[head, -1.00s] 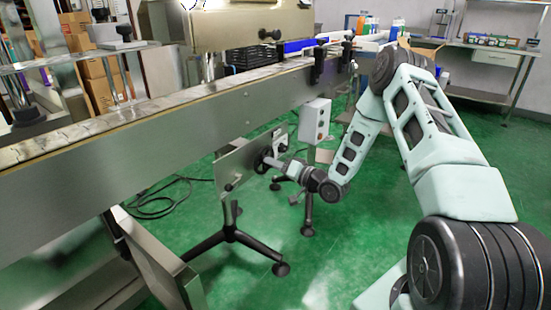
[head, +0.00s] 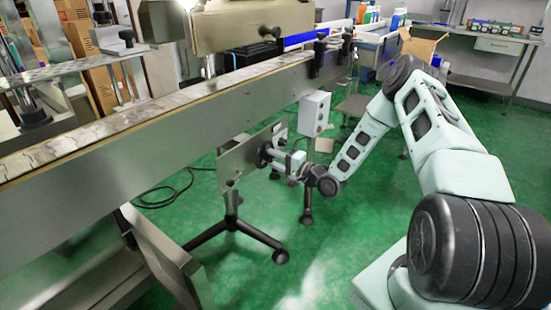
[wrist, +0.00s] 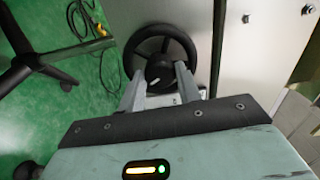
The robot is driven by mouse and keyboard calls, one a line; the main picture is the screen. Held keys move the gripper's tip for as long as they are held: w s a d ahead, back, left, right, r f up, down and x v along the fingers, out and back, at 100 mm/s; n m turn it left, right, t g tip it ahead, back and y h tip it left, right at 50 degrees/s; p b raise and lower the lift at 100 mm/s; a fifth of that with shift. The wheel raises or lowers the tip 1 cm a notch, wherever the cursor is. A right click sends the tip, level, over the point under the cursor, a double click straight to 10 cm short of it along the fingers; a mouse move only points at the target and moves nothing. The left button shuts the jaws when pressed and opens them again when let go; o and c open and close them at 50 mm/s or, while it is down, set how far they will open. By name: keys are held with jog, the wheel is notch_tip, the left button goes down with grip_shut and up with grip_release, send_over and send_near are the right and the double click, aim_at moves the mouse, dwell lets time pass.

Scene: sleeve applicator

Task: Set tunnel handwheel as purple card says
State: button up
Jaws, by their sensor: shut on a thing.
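The tunnel handwheel (wrist: 187,41) is a black ring with a dark hub and a small pale mark on the hub, seen in the wrist view. It sits on a steel panel, and its dark edge shows in the head view (head: 263,156). My gripper (wrist: 160,82) reaches it from below in the wrist view, one finger on each side of the hub. It is shut on the handwheel; the exact contact is partly hidden. In the head view my gripper (head: 277,159) meets the panel at the wheel. I cannot make out a purple card.
The conveyor (head: 180,130) runs above the handwheel panel (head: 232,168). A grey control box (head: 314,113) stands just right of it. A black-footed stand (head: 233,226) is below. Cables (head: 165,190) lie on the green floor, which is open at front centre.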

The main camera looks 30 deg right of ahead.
dwell(0.3)
jog(key=o, duration=1)
jog(key=shift+c, duration=0.2)
jog(key=p+v, duration=0.1)
jog(key=v, duration=1.6)
jog(key=shift+s+p, duration=0.2)
jog(key=shift+p, duration=0.2)
